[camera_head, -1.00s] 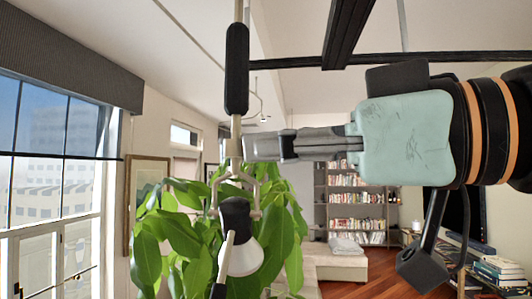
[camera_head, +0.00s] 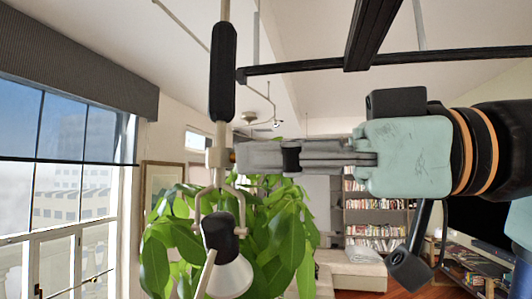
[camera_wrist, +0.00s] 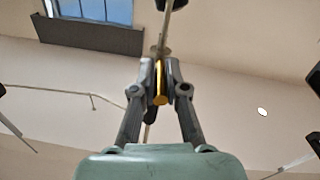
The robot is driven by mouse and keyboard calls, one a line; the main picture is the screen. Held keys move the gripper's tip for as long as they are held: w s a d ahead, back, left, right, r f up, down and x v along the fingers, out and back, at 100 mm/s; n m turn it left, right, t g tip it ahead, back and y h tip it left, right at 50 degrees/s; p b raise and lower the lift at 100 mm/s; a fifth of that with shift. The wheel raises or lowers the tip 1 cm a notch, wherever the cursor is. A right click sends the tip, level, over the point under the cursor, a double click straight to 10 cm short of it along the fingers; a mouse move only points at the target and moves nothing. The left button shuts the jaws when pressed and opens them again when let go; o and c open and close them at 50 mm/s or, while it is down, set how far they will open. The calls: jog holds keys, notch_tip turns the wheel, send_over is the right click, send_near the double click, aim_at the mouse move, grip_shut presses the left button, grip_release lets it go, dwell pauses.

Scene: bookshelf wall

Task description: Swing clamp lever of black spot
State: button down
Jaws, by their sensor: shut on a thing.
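The spot (camera_head: 228,266), with a black back and a pale shade, hangs in a forked bracket (camera_head: 219,192) on a thin pale pole. A small clamp block (camera_head: 213,157) sits on the pole above the fork. A bit of orange lever shows at its right side. My gripper (camera_head: 238,157) reaches in level from the right, with its fingertips at that lever. In the wrist view my gripper (camera_wrist: 160,78) is closed around the amber lever (camera_wrist: 160,88), which lies between the two fingers. The fingers hide part of the lever.
A black cylinder (camera_head: 222,72) is on the pole above the clamp. Black beams (camera_head: 400,60) cross overhead. A leafy plant (camera_head: 270,235) stands behind the spot. A window (camera_head: 65,180) is at left; a bookshelf (camera_head: 375,220) stands far back.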

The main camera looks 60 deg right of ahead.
jog(key=c, duration=1.2)
grip_release()
jog(key=v, duration=1.2)
jog(key=shift+d, duration=0.1)
